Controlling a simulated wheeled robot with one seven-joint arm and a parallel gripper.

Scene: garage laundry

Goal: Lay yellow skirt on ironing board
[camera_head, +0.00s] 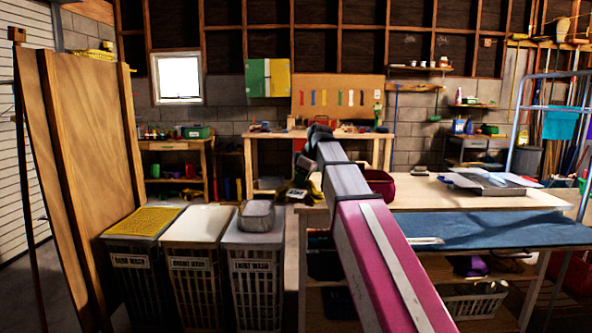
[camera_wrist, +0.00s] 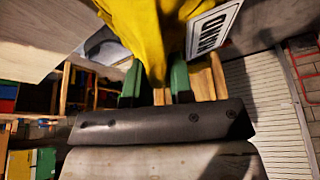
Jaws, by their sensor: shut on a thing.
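The yellow skirt (camera_wrist: 148,28) is bunched between the two green fingers of my gripper (camera_wrist: 155,82) in the wrist view. My gripper is shut on it, and the cloth runs up out of the picture. In the head view my gripper (camera_head: 304,168) is at the far end of my outstretched arm, left of the tables, with its fingers hard to make out. A small patch of yellow (camera_head: 316,182) shows beside it. The ironing board, seemingly the long blue surface (camera_head: 500,232), lies at the right, nearer than the gripper. My arm hides its left part.
Labelled hampers (camera_head: 188,262) stand at the left, beside leaning wooden panels (camera_head: 85,130). A wooden table (camera_head: 440,196) behind the blue surface holds a grey tray (camera_head: 485,182) and a dark red bowl (camera_head: 381,183). A white basket (camera_head: 475,299) sits below. The blue surface looks mostly clear.

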